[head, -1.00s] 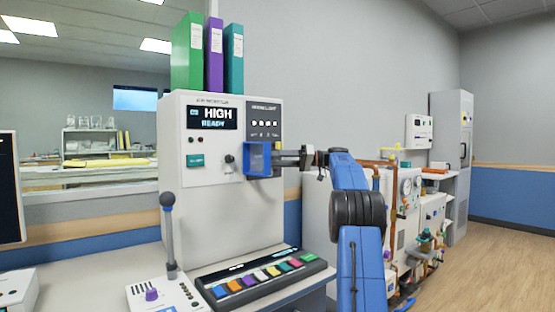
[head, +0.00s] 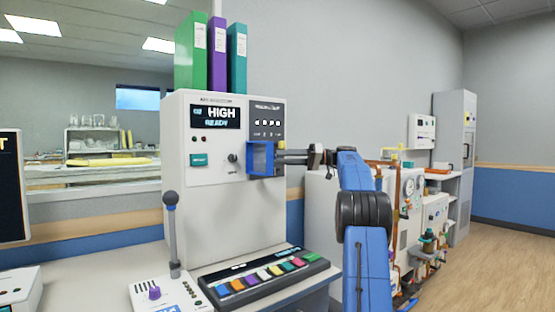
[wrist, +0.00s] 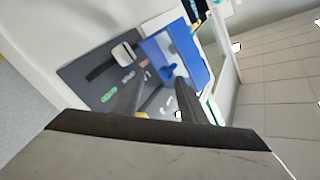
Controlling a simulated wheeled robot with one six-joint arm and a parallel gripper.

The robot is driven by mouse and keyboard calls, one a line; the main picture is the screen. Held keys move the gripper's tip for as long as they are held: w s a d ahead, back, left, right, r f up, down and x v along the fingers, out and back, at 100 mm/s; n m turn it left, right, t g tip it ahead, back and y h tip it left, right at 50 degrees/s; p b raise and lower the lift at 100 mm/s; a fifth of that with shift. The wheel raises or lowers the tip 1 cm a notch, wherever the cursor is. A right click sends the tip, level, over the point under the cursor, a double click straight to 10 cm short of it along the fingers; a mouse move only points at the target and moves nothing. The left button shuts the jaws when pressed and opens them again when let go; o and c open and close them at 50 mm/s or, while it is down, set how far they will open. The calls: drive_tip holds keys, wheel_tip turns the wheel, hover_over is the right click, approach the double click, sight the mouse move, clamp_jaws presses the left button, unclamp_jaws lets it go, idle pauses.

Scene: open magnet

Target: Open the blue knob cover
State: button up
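The blue knob cover (head: 262,158) is a small box-like blue frame on the right side of the white console's front. It also shows in the wrist view as a blue panel (wrist: 192,52) with a darker blue shape in it. I cannot tell how far it is swung open. My gripper (head: 284,157) is just right of the cover in the head view, level with it. In the wrist view, my gripper's two fingers (wrist: 161,84) stand apart with nothing clearly between them, pointing at the panel just below the cover. Whether a finger touches the cover is unclear.
The white console (head: 205,220) has a HIGH READY display and several binders on top. A joystick (head: 172,235) and a row of coloured buttons (head: 262,277) sit below. Piping equipment (head: 410,200) stands at the right, with open floor beyond.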

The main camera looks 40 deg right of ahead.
drive_tip(key=v, duration=1.4)
drive_tip(key=shift+s+d, duration=0.15)
